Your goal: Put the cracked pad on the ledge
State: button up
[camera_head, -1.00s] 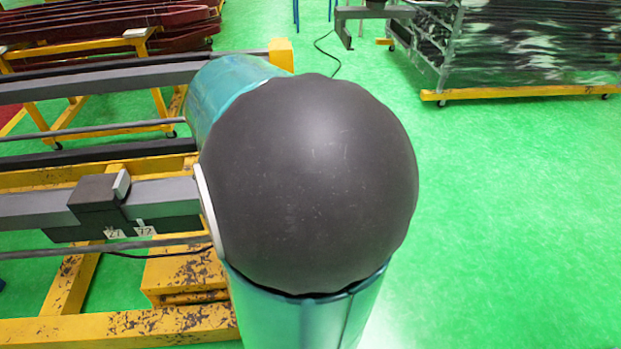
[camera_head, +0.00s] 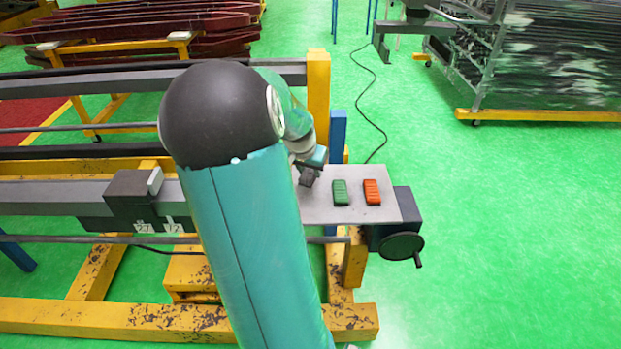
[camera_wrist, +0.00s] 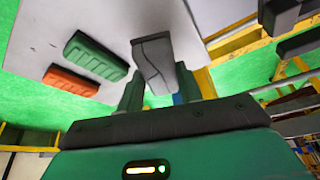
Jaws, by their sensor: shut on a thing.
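A dark grey pad (camera_wrist: 155,58) is between the fingers of my gripper (camera_wrist: 160,88) in the wrist view, and the jaws are shut on it. Thin lines run along its near part; I cannot tell whether they are cracks. In the head view the pad (camera_head: 309,178) shows just below my gripper (camera_head: 310,163), partly hidden by my arm. It is over the left part of a light grey ledge (camera_head: 330,212). Whether it touches the ledge is unclear. A green pad (camera_head: 340,192) and an orange-red pad (camera_head: 372,192) lie on the ledge to its right.
A dark box with a hand crank (camera_head: 401,246) is at the ledge's right end. A yellow post (camera_head: 318,95) and a blue post (camera_head: 338,135) stand behind the ledge. Grey rails (camera_head: 60,192) run left on a yellow frame.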

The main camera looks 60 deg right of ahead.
aim_at(310, 178)
jog(key=shift+a+x, duration=0.2)
jog(key=shift+x, duration=0.75)
jog(key=shift+a+x, duration=0.2)
jog(key=shift+x, duration=0.8)
jog(key=shift+s+f, duration=0.1)
jog(key=shift+f, duration=0.15)
jog(key=o, duration=1)
jog(key=shift+r, duration=0.1)
